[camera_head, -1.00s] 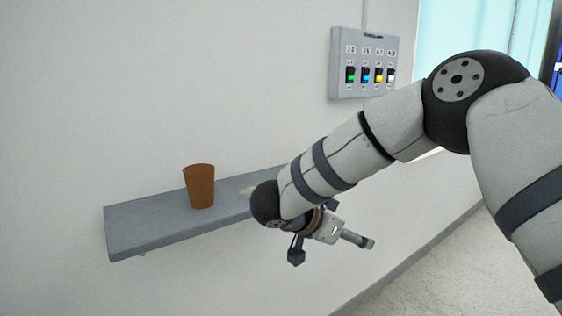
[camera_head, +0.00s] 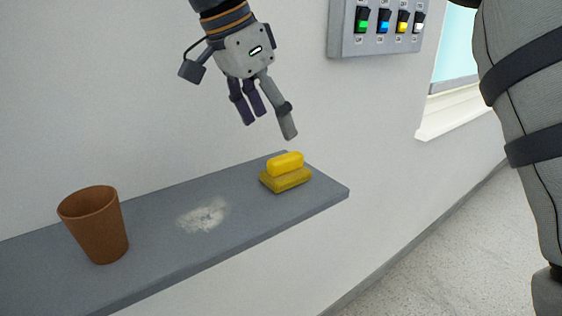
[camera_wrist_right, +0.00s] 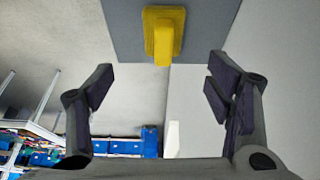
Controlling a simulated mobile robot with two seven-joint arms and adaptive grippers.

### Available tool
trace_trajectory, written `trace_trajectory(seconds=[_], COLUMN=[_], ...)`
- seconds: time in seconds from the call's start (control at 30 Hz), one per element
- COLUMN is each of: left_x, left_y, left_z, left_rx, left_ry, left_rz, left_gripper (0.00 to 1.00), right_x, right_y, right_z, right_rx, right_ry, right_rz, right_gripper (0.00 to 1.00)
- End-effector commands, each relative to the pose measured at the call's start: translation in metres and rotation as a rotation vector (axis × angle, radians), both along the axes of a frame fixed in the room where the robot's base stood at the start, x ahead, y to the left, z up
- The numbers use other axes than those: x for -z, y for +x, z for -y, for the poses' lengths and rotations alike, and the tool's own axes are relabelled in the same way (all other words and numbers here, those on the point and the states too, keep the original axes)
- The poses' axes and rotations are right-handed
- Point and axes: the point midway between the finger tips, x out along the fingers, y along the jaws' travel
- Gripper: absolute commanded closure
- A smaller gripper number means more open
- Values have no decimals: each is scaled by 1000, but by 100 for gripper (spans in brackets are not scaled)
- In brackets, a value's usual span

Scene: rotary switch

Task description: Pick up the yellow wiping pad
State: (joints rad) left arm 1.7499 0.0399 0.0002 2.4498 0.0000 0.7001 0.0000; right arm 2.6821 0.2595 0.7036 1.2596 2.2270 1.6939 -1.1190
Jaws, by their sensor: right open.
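The yellow wiping pad (camera_head: 285,172) lies near the right end of the grey shelf (camera_head: 160,262). It has a darker flat base and a brighter raised grip on top. My right gripper (camera_head: 268,128) hangs open and empty above the shelf, up and a little left of the pad, not touching it. In the right wrist view the pad (camera_wrist_right: 164,35) shows at the top centre, beyond and between the open fingertips (camera_wrist_right: 160,82). My left gripper is not in view.
A brown cup (camera_head: 95,225) stands at the left on the shelf. A whitish smudge (camera_head: 203,214) lies between cup and pad. A switch panel (camera_head: 378,25) with coloured switches is on the wall at the upper right. The shelf's right end is close to the pad.

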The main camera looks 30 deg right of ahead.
Motion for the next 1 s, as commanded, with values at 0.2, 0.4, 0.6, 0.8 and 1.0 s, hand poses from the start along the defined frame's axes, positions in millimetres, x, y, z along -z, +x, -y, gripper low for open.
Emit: trace_trajectory(seconds=[0.2,0.4,0.6,0.8,1.0], left_x=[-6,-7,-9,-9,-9], left_y=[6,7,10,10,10], left_z=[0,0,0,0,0], left_rx=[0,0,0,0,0], left_ry=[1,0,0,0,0], left_rz=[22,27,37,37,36], left_gripper=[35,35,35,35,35], right_x=[41,70,98,101,101], right_y=[1,7,11,11,11], right_z=[18,28,39,40,40], right_rx=[1,1,1,1,1], right_ry=[-2,-3,-3,-3,-2], right_rz=[1,0,3,2,2], right_gripper=[27,27,27,27,65])
